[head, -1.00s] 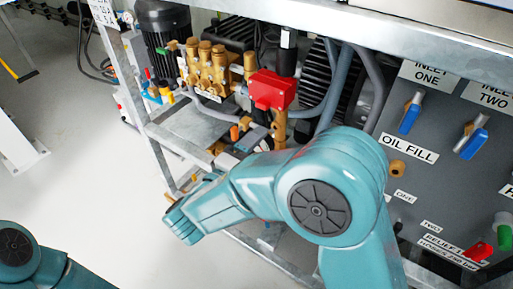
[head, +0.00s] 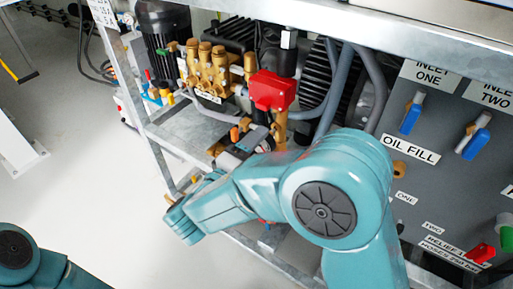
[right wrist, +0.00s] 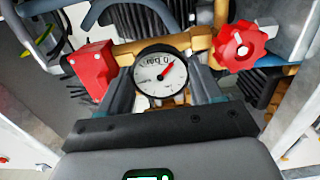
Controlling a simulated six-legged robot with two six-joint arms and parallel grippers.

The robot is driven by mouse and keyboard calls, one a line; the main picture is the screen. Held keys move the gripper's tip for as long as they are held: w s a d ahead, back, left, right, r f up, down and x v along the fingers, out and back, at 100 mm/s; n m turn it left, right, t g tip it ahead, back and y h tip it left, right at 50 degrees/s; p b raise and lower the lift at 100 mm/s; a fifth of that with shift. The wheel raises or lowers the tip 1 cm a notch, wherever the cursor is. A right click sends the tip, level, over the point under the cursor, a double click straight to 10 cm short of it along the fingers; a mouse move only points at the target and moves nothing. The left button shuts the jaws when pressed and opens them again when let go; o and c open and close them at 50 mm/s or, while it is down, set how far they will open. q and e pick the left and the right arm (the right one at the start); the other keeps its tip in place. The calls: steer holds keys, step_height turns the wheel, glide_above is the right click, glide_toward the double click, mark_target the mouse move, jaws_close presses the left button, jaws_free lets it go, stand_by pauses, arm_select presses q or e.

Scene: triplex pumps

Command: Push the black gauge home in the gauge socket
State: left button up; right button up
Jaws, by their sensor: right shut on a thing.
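The black gauge (right wrist: 161,75) has a black rim, a white dial and a red needle. In the right wrist view it sits between the two fingers of my right gripper (right wrist: 163,88), which is shut on it. The dial faces the wrist camera. The gauge socket is hidden behind the gauge, so I cannot tell how deep the gauge sits.
A red block (right wrist: 91,70) stands left of the gauge and a red handwheel (right wrist: 240,45) to its right, close to my fingers. A brass pipe (right wrist: 195,40) runs behind. Metal frame rails (head: 340,30) and a grey valve panel (head: 440,180) bound the space.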

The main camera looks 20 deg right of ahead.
steer(key=shift+x, duration=0.95)
stand_by(0.3)
steer(key=o, duration=1.6)
